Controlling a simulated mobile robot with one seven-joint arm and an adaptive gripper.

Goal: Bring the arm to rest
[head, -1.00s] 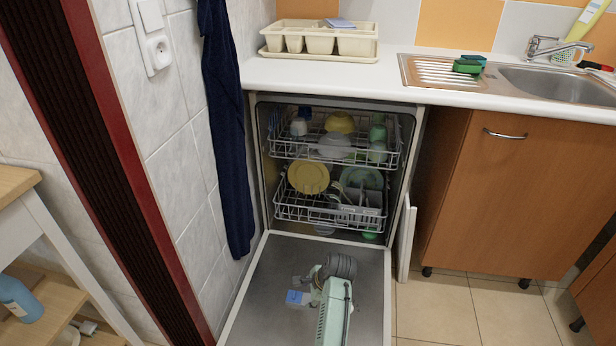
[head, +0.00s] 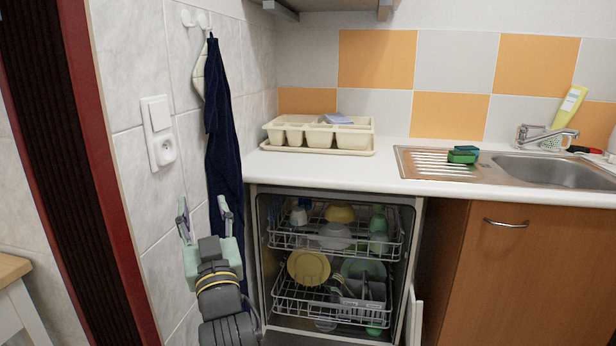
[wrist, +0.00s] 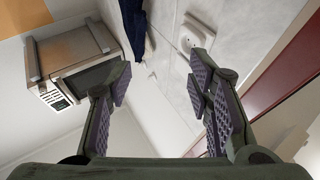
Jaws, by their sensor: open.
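My gripper (head: 204,222) is raised in the head view, pointing up in front of the tiled wall, just left of the open dishwasher. Its two fingers are spread apart and nothing is between them. In the wrist view the gripper (wrist: 162,100) also shows wide open and empty, with the wall beyond it. The dark blue towel (head: 224,120) hangs on the wall behind and beside the gripper. I cannot tell how close the fingers are to the towel.
The dishwasher (head: 258,270) stands open with loaded racks, right of my arm. A cream tray (head: 345,152) and a sink (head: 550,170) are on the counter (head: 385,178). A wall socket (head: 162,152) is left of the towel. A microwave-like box (wrist: 75,60) shows in the wrist view.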

